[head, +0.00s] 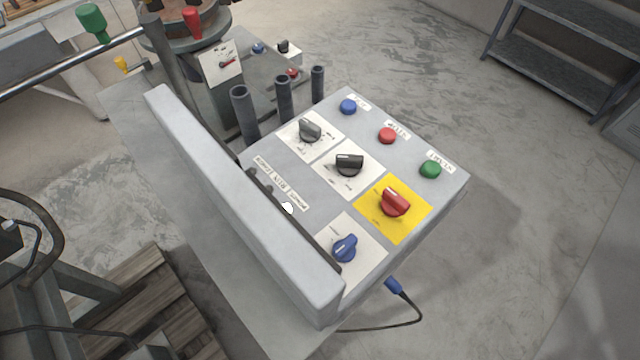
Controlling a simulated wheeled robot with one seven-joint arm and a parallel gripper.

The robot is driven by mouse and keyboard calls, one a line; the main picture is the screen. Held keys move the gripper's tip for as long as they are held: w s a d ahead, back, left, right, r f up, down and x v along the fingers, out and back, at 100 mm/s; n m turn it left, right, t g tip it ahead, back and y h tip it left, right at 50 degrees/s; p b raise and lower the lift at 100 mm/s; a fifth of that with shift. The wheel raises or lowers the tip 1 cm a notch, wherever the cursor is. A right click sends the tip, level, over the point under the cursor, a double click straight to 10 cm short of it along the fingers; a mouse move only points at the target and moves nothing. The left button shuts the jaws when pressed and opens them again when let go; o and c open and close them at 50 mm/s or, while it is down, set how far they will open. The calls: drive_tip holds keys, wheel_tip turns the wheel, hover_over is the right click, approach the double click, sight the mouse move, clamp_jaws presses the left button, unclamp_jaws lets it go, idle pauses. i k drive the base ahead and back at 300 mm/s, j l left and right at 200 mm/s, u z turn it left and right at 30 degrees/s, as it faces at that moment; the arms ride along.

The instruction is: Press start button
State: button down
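A grey control panel (300,180) sits tilted in the middle of the head view. Along its right edge are three round push buttons: a blue button (347,106), a red button (387,135) and a green button (430,169). Each has a small white label beside it, too small and turned to read with certainty, so I cannot confirm which one is marked start. Nothing covers the three buttons. My gripper is not in view.
Dark tubes (245,112) stand behind. Floor at right is clear before a shelf (560,60).

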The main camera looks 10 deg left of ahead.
sight(431, 169)
drive_tip(key=u, duration=1.6)
drive_tip(key=k+l, duration=0.1)
drive_tip(key=l, duration=0.9)
drive_tip(key=k+l, duration=0.15)
drive_tip(key=l, duration=0.35)
drive_tip(key=i+j, duration=0.15)
drive_tip(key=j, duration=0.15)
drive_tip(key=i+j, duration=0.2)
